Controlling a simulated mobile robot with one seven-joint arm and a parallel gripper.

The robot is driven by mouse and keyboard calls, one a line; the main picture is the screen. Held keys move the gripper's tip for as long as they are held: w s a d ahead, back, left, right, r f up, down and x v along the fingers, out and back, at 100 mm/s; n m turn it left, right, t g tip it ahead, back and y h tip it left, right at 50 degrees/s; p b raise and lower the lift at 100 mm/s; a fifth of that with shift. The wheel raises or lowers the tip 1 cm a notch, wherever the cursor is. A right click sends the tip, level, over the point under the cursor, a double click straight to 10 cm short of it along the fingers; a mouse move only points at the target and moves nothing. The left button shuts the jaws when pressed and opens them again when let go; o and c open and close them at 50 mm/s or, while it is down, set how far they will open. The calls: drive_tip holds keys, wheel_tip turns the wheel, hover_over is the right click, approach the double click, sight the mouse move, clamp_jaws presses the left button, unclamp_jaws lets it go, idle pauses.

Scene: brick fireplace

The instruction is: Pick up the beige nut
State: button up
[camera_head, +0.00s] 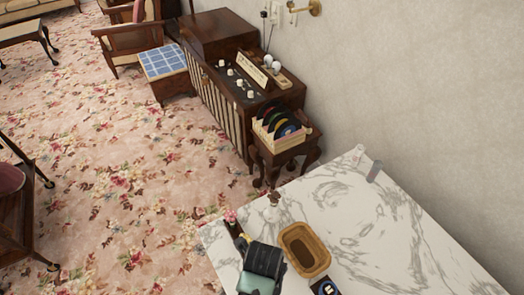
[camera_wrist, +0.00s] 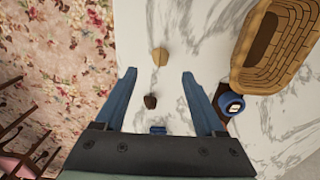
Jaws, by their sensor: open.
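The beige nut (camera_wrist: 160,57) is a small tan, angular piece on the white marble top. In the wrist view it lies just beyond my fingertips, near the middle between them and not touched. My gripper (camera_wrist: 158,76) is open, its two blue-grey fingers spread wide with nothing held between them. In the head view the dark wrist of my arm is over the near part of the marble top, and I cannot make out the nut there for certain.
A dark brown piece (camera_wrist: 150,101) and a blue item (camera_wrist: 158,130) lie between my fingers.

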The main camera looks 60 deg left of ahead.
drive_tip(key=shift+a+f, duration=0.15)
drive_tip(key=shift+f, duration=3.35)
clamp_jaws()
